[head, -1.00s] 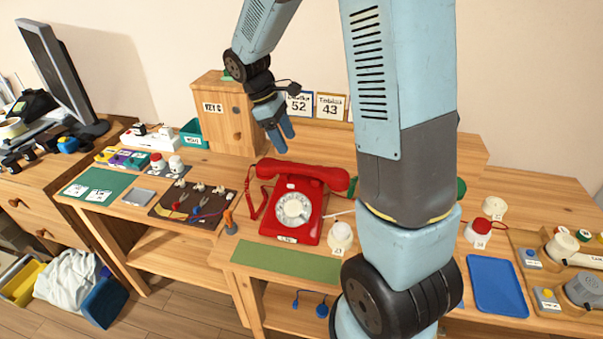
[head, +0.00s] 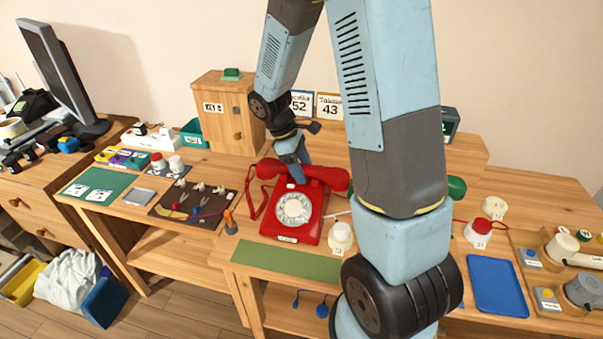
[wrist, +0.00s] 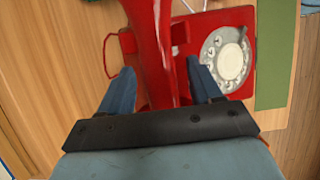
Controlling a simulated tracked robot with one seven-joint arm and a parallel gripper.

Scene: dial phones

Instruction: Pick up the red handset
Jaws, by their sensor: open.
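The red handset (head: 325,176) lies across the top of the red dial phone (head: 299,222), which stands on the wooden table with its pale dial facing front. My gripper (head: 298,178) is at the handset's middle, pointing down. In the wrist view the handset (wrist: 153,45) runs between the two open blue fingers of my gripper (wrist: 160,78), one on each side. Whether either finger touches it I cannot tell. The phone's dial (wrist: 226,58) is to the right of the right finger. My gripper hides part of the handset's middle in the head view.
A white knob-like item (head: 341,235) stands just right of the phone. A green mat (head: 285,262) lies in front of it. A wooden cabinet (head: 220,115) stands behind left, and a board with coloured wires (head: 190,203) lies to the left. A blue tray (head: 497,285) is at right.

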